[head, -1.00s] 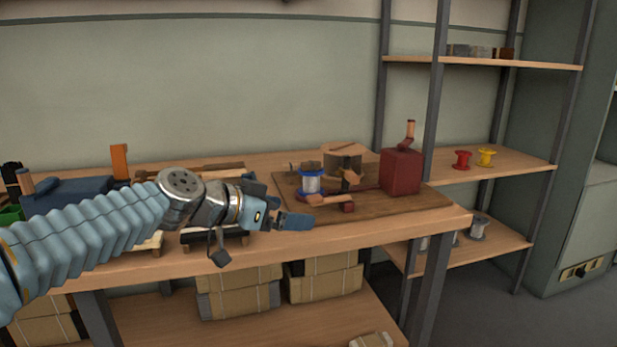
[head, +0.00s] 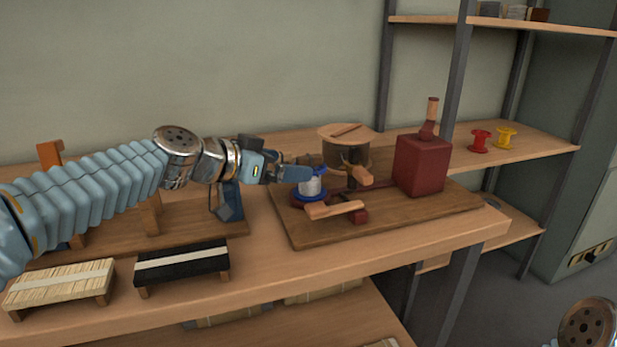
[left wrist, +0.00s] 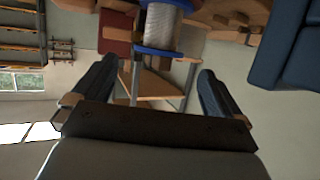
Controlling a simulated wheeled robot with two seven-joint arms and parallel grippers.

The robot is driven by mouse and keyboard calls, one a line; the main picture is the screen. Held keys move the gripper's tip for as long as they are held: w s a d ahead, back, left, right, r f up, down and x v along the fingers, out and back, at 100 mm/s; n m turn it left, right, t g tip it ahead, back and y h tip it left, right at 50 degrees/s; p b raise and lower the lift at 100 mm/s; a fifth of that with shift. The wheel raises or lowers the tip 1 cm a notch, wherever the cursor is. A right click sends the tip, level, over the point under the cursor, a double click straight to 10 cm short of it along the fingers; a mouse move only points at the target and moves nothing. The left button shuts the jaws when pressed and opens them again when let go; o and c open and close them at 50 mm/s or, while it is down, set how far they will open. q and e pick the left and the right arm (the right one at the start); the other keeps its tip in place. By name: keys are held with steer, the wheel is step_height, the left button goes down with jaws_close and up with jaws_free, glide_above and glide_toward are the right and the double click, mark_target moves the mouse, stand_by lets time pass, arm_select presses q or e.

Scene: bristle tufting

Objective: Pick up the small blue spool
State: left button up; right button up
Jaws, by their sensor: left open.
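The small blue spool (head: 313,186) has blue flanges and a pale winding. It stands on a wooden board (head: 290,226) on the bench. My left gripper (head: 293,174) is at the spool's left side, its fingers pointing right and partly covering the spool's upper part. In the left wrist view the spool (left wrist: 168,30) lies ahead, between the lines of the two spread fingers of the left gripper (left wrist: 155,85). The jaws are open and nothing is held. My right gripper is out of view.
A wooden device with a round top (head: 346,133) stands right behind the spool, and a red box (head: 421,165) further right. Red (head: 480,141) and yellow (head: 506,138) spools sit on the shelf.

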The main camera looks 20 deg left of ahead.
mark_target(315, 167)
arm_select(q)
steer(key=x, duration=0.9)
steer(key=shift+d+f, duration=0.1)
steer(key=shift+d, duration=0.05)
steer(key=c, duration=1.1)
steer(key=shift+p, duration=0.3)
